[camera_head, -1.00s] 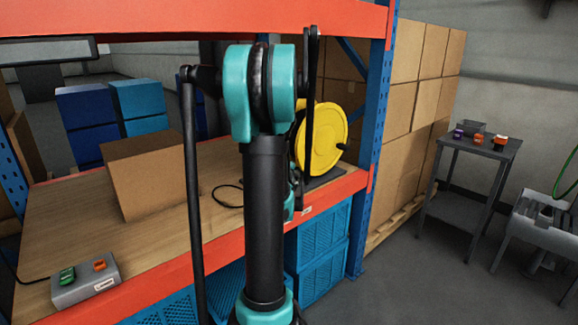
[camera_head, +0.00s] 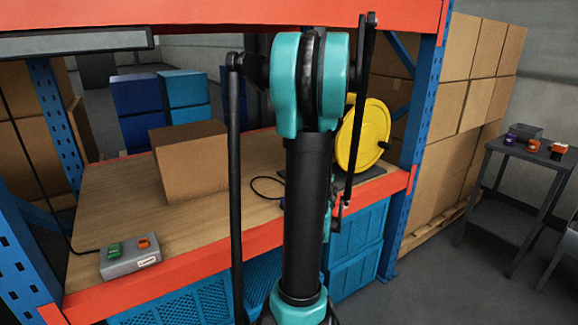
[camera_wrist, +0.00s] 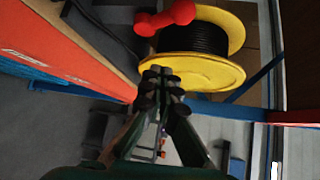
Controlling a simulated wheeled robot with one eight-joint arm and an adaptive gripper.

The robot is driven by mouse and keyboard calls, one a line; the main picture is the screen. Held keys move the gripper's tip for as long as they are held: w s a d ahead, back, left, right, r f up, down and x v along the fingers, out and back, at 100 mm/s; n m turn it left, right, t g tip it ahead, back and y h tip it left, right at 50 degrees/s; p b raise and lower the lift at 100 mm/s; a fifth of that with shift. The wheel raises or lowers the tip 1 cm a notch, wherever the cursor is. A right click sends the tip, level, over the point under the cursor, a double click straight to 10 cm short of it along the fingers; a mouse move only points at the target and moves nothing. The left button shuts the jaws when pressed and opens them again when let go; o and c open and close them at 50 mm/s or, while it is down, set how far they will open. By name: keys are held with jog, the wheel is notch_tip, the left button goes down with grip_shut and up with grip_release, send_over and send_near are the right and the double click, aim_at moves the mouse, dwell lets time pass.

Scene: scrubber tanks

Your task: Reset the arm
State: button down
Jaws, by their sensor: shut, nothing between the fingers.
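My arm stands upright in the middle of the head view, in front of the shelf, with its teal joint at the top. In the wrist view my gripper (camera_wrist: 160,88) is shut and empty, its fingertips together. The yellow cable reel (camera_wrist: 195,72) with black cable lies just beyond the fingertips in that view; I cannot tell whether they touch. The reel also shows in the head view (camera_head: 364,135), on the shelf right behind my arm.
The orange-edged shelf (camera_head: 105,210) holds a cardboard box (camera_head: 190,160) and a grey button box (camera_head: 130,258). Blue crates (camera_head: 358,235) sit below it. A blue upright (camera_head: 415,150) and stacked cartons (camera_head: 470,100) stand right. A small grey table (camera_head: 525,150) stands farther right, with open floor before it.

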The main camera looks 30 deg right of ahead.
jog(key=s+a+f+n+g+y, duration=0.1)
jog(key=a+f+n+y, duration=0.2)
jog(key=a+n, duration=0.5)
jog(key=a+f+n+g+y, duration=0.1)
jog(key=a+f+n+y, duration=0.3)
jog(key=a, duration=0.7)
jog(key=s+a+f+n+g+y, duration=0.1)
jog(key=s+a+f+n+g, duration=0.2)
jog(key=s+a+n, duration=0.4)
jog(key=s+a+f+n+g+y, duration=0.2)
jog(key=s+a+f+n, duration=0.1)
jog(key=s+a+n, duration=0.5)
jog(key=a+n, duration=0.1)
jog(key=a, duration=0.2)
jog(key=shift+f+g, duration=0.4)
jog(key=shift+s, duration=0.1)
